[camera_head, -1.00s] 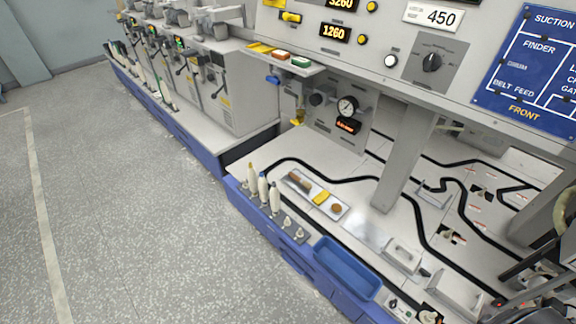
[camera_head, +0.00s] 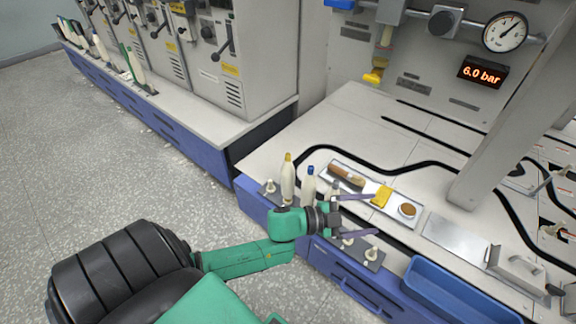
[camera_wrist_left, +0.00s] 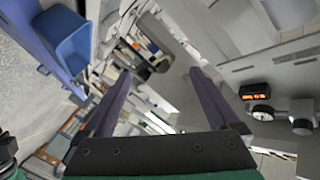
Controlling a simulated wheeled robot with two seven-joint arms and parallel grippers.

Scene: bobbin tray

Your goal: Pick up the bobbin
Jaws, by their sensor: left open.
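Slim cream bobbins stand upright on a grey peg plate in the head view: one with a yellow top (camera_head: 288,180) and one with a blue top (camera_head: 308,186). A third, dark-topped one (camera_head: 334,190) is partly hidden behind my left gripper. My left gripper (camera_head: 376,214) is open, its two purple fingers pointing right, over the peg plate just right of the bobbins. Nothing shows between the fingers. In the left wrist view the fingers (camera_wrist_left: 160,95) are spread and empty, with no bobbin identifiable. My right gripper is out of view.
Short empty pegs (camera_head: 371,254) stand on the plate in front. Behind is a tray (camera_head: 418,216) with a brush, a yellow item and a round brown item. A blue bin (camera_head: 455,300) lies to the right. A grey post (camera_head: 510,130) rises from the bench.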

